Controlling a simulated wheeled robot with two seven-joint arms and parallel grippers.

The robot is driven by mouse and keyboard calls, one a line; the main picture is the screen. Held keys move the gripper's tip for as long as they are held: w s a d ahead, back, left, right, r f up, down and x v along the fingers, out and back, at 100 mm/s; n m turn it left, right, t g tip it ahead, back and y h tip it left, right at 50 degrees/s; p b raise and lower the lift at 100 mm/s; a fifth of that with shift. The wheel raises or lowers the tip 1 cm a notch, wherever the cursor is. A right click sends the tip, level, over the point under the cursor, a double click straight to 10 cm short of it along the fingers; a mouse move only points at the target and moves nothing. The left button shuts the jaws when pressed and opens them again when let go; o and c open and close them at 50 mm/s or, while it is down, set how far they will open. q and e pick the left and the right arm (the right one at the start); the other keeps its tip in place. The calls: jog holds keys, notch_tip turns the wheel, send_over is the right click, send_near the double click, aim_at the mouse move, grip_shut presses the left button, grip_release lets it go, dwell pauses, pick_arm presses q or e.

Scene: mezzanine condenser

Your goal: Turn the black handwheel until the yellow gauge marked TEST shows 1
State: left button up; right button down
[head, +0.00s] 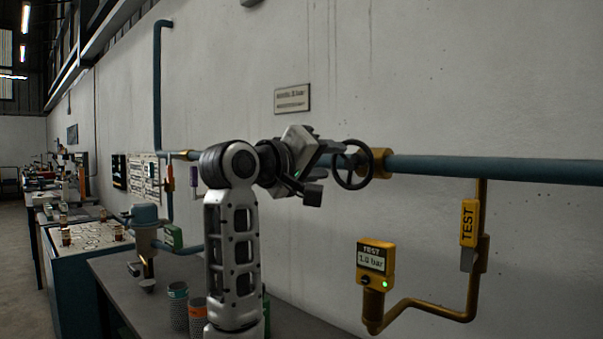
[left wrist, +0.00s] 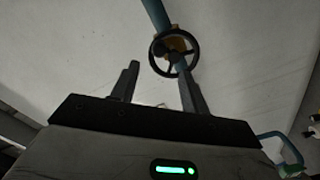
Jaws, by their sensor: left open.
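The black handwheel (head: 352,165) sits on a brass valve body on the teal wall pipe; it also shows in the left wrist view (left wrist: 174,53). The yellow TEST gauge (head: 371,258) reads 1.0 bar, with a green light lit below its display. My left gripper (head: 322,170) is just left of the handwheel in the head view. In the left wrist view its two fingers (left wrist: 158,82) are spread, with the wheel beyond the fingertips and nothing between them. I cannot tell from these views how small the gap to the rim is. My right gripper is not in view.
A teal pipe (head: 500,170) runs along the wall. A yellow tag marked TEST (head: 469,222) hangs on the yellow branch pipe (head: 430,308) leading to the gauge. A grey bench (head: 120,275) stands below, with cups (head: 178,308) on it. The wall around the wheel is clear.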

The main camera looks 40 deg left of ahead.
pick_arm(q)
jog(key=s, duration=0.6)
jog(key=shift+s+a+b, duration=0.2)
jog(key=shift+a+b, duration=0.05)
jog(key=shift+b, duration=0.2)
